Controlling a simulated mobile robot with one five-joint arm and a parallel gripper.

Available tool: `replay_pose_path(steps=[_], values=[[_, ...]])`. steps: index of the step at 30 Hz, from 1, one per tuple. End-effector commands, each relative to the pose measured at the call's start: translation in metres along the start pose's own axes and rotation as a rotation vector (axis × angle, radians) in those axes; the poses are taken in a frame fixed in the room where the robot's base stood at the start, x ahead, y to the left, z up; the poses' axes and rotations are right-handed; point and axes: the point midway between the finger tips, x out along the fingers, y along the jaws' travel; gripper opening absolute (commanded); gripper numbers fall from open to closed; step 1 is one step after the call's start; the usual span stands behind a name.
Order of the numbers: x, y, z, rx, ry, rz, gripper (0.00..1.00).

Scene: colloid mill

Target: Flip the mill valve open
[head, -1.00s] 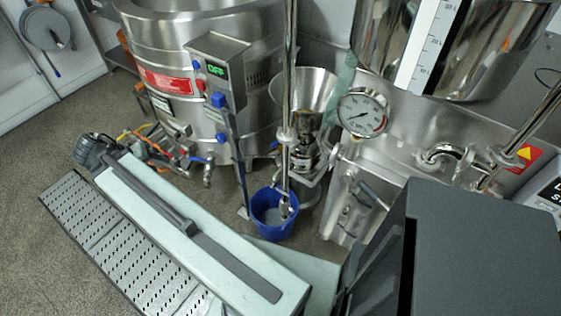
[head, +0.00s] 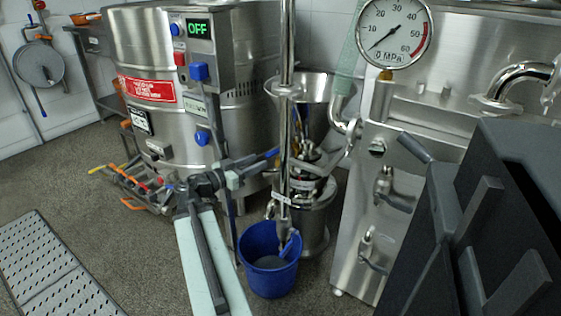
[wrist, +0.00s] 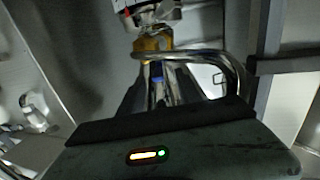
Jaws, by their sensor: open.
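The colloid mill stands near the middle of the head view, with a steel hopper (head: 328,105) above its steel body (head: 316,222). A blue handle (head: 271,154) shows beside the mill, below the hopper; I take it for the mill valve's handle. My gripper (head: 238,172) is at the end of my pale arm link, just left of this handle, and is open. I cannot tell whether it touches the handle. In the dim wrist view, a small blue part (wrist: 157,72) shows beyond the dark gripper body, below a curved steel pipe (wrist: 215,56).
A blue bucket (head: 268,275) stands on the floor before the mill. A steel kettle (head: 140,60) with a control box reading OFF (head: 208,50) is behind my arm. A vertical steel post (head: 286,120) partly hides the mill. A steel machine with a pressure gauge (head: 394,30) is at right.

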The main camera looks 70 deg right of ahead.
Motion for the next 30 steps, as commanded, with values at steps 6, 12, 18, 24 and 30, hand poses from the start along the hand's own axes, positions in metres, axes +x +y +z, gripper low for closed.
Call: replay_pose_path(steps=[6, 12, 18, 24, 30], values=[[0.016, 0.004, -0.014, 0.033, 0.039, -0.005, 0.40], [0.039, 0.001, -0.014, 0.031, 0.037, -0.007, 0.40], [0.072, -0.001, -0.015, 0.030, 0.036, -0.011, 0.40], [0.086, -0.002, -0.015, 0.030, 0.036, -0.014, 0.40], [0.086, -0.002, -0.015, 0.030, 0.036, -0.015, 0.40]])
